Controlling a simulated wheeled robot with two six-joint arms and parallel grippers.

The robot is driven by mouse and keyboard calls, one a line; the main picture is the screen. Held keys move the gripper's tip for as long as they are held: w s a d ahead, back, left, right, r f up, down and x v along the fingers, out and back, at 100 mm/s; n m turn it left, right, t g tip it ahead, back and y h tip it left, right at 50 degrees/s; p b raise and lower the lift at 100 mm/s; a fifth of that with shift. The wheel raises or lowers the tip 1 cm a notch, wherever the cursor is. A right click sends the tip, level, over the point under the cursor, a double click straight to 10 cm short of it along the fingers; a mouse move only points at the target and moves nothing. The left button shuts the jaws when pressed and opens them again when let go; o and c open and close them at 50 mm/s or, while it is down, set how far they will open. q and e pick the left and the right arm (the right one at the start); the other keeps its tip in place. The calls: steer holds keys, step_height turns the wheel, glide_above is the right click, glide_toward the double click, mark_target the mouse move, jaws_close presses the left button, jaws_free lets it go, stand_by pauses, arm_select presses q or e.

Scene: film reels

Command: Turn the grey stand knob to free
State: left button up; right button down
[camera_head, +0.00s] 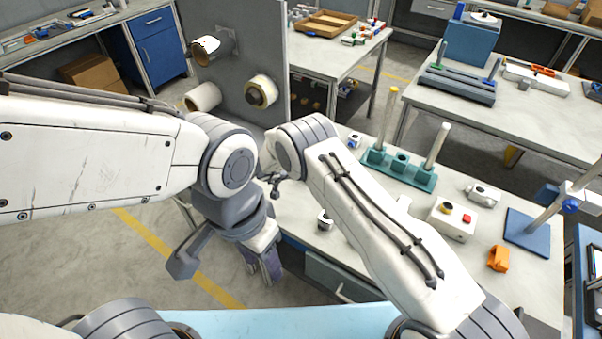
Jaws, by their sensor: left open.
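My left gripper (262,266) hangs low beside the near edge of the workbench, pointing down. Its jaws are open, with no object seen between them. A stand (546,212) with a blue base and a grey post is at the right of the bench, with a blue knob (570,205) on it. A white box (452,217) with a round dark knob and a red button sits left of it. I cannot tell which knob is the grey stand knob, or its setting. The left gripper is well away from both.
A teal rack (398,169) with upright posts stands on the bench (480,262). An orange part (498,259) lies at the right. A grey upright panel (245,50) with rolls stands behind my arms. The floor at the lower left is clear.

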steer(key=h+b, duration=0.1)
steer(key=b, duration=0.2)
steer(key=n+g+h+b, duration=0.1)
steer(key=b, duration=0.3)
steer(key=n+g+h+b, duration=0.1)
steer(key=b, duration=0.3)
steer(key=shift+w+a+f+h, duration=0.15)
steer(key=shift+a+f+h, duration=0.15)
steer(key=shift+a+f, duration=0.05)
steer(key=shift+r+n+b, duration=0.25)
steer(key=shift+n+b, duration=0.05)
steer(key=shift+b, duration=0.2)
steer(key=shift+r, duration=0.1)
steer(key=shift+c, duration=2.2)
jaws_free()
